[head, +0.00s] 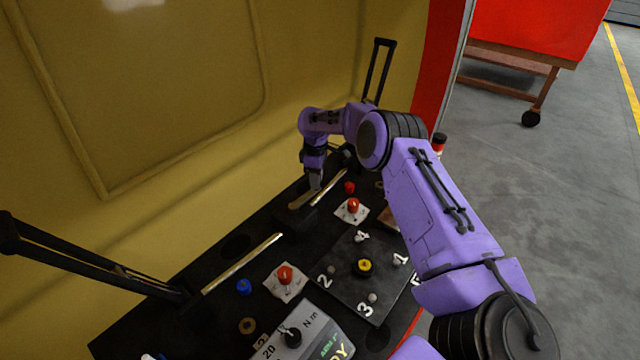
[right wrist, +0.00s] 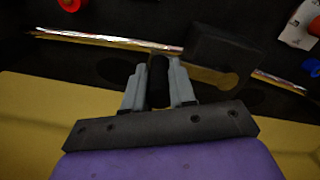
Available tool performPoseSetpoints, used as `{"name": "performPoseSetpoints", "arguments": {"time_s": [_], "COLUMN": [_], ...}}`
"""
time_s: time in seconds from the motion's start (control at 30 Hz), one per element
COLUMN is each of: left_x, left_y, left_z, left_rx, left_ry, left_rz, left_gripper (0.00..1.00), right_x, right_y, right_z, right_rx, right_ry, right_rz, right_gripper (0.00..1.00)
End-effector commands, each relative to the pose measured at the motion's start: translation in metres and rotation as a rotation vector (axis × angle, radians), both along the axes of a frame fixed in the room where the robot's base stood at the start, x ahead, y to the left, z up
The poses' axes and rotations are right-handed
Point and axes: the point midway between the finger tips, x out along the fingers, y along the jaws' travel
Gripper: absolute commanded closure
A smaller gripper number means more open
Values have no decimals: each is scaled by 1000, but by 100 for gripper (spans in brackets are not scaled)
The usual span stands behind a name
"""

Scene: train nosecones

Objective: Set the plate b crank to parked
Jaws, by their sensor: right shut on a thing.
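My right gripper (head: 315,182) reaches down at the back of the black panel, close to the yellow wall. In the right wrist view the right gripper (right wrist: 158,85) has its two grey fingers shut on a dark upright crank handle (right wrist: 158,70). A flat brass-coloured crank arm (right wrist: 222,78) runs from beside the fingers to a rounded end next to a dark block. In the head view the brass arm (head: 300,202) shows just left of the fingertips. The handle is mostly hidden there by the gripper. I cannot read a letter marking plate b. My left gripper is out of view.
The black panel carries red knobs on white plates (head: 286,278) (head: 352,208), a blue knob (head: 244,287), and a numbered plate with a yellow knob (head: 364,267). A grey display box (head: 308,335) stands in front. Black barred arms (head: 380,65) (head: 80,265) rise at both ends.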

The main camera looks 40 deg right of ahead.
Motion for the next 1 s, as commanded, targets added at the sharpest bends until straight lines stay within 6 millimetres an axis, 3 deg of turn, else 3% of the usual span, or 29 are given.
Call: {"name": "performPoseSetpoints", "arguments": {"time_s": [0.67,0.7,0.77,1.0], "left_x": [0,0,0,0], "left_y": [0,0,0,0], "left_z": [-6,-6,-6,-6], "left_rx": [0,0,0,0], "left_ry": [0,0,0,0], "left_rz": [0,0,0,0], "left_gripper": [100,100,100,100], "right_x": [8,8,8,7], "right_y": [-1,-1,0,0], "right_z": [3,3,3,1], "right_rx": [0,-1,0,0], "right_ry": [-8,-9,-8,-4], "right_rz": [61,61,60,61], "right_gripper": [100,68,49,49]}}
